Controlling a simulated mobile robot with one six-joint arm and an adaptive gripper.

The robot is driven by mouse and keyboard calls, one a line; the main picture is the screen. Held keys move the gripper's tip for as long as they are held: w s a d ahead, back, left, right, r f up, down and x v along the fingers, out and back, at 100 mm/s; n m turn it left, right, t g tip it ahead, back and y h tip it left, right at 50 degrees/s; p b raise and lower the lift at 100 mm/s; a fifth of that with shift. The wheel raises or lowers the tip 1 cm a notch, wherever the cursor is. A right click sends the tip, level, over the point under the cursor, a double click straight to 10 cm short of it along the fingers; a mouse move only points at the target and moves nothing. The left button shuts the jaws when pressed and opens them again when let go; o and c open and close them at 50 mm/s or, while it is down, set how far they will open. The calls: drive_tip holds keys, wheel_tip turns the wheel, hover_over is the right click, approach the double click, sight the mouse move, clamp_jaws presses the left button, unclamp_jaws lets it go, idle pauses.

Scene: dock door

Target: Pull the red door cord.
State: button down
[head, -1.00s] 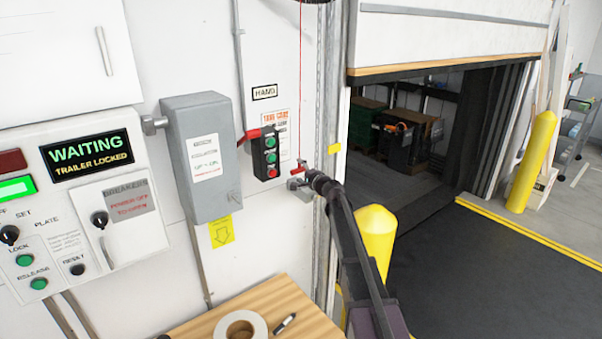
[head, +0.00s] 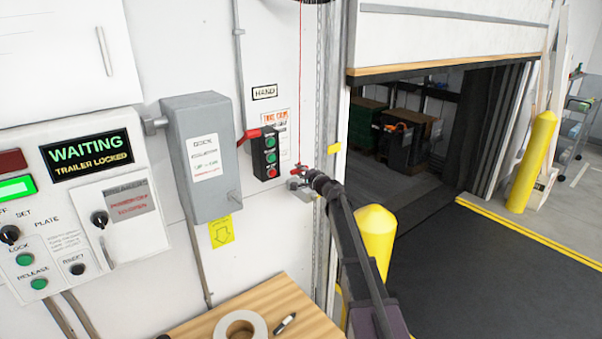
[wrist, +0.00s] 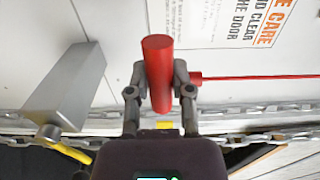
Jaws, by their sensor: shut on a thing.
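The red door cord (head: 300,45) hangs down the white wall left of the door frame. In the wrist view the cord (wrist: 255,76) runs from the right to a red cylindrical handle (wrist: 157,60). My gripper (wrist: 162,80) is shut on this handle, one finger on each side. In the head view my gripper (head: 298,184) is beside the wall near the door frame, below and right of the push-button box. The red handle (head: 303,168) shows there only as a small red piece, mostly hidden by the gripper.
A black push-button box (head: 265,153) and a grey cabinet (head: 201,160) are on the wall to the left. A chain (wrist: 240,115) runs close to my gripper. A grey block (wrist: 65,88) is left of it. A yellow bollard (head: 376,235) stands right of my arm. The door panel (head: 450,35) is raised.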

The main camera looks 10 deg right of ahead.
drive_tip(key=shift+f, duration=0.25)
drive_tip(key=shift+f+b, duration=1.55)
drive_tip(key=shift+b, duration=0.2)
unclamp_jaws()
drive_tip(key=shift+w, duration=0.1)
drive_tip(key=v, duration=1)
idle(0.4)
